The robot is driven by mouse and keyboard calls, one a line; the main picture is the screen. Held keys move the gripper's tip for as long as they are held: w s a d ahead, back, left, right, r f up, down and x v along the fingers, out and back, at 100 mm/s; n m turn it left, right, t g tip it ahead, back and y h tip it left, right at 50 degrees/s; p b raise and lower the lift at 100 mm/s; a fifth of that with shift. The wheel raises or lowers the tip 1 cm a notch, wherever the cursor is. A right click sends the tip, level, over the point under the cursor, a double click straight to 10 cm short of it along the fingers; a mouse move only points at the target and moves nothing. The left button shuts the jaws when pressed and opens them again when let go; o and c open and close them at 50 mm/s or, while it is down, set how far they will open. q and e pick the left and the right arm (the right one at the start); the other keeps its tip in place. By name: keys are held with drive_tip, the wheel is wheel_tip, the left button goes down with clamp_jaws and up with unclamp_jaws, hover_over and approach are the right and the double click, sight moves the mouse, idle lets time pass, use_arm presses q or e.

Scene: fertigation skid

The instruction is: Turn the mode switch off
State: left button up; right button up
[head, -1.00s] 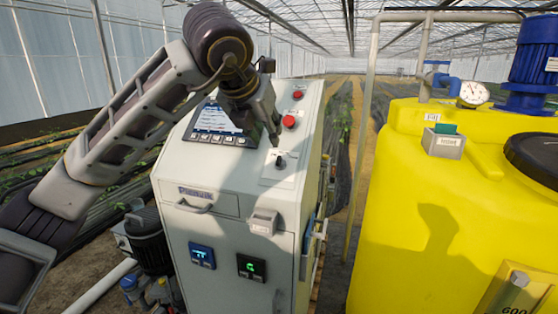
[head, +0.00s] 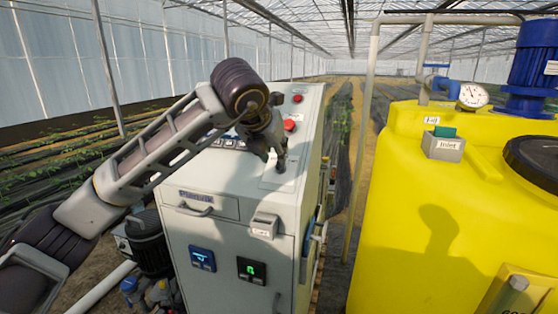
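The mode switch sits on a light plate (head: 278,180) on the sloped top of the grey control cabinet (head: 225,232). Its knob is now hidden behind my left gripper (head: 274,166). The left gripper points down over the plate, with its fingertips at or just above the knob's place. I cannot tell whether it touches the knob or how far apart the fingers are. The knob's setting cannot be seen. My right gripper is not in view.
Two red buttons (head: 289,125) stand on the cabinet top just beyond the gripper. My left arm mostly covers the touch screen (head: 229,142). Two small displays (head: 252,270) are on the cabinet front. A yellow tank (head: 450,230) stands to the right.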

sight(278, 165)
use_arm(q)
drive_tip(key=x, duration=0.4)
drive_tip(key=shift+w+d+f, duration=0.1)
drive_tip(key=shift+f, duration=0.05)
drive_tip(key=shift+w+d+f+p, duration=0.1)
drive_tip(key=shift+w+f+p, duration=0.2)
drive_tip(key=shift+w+f, duration=0.35)
clamp_jaws()
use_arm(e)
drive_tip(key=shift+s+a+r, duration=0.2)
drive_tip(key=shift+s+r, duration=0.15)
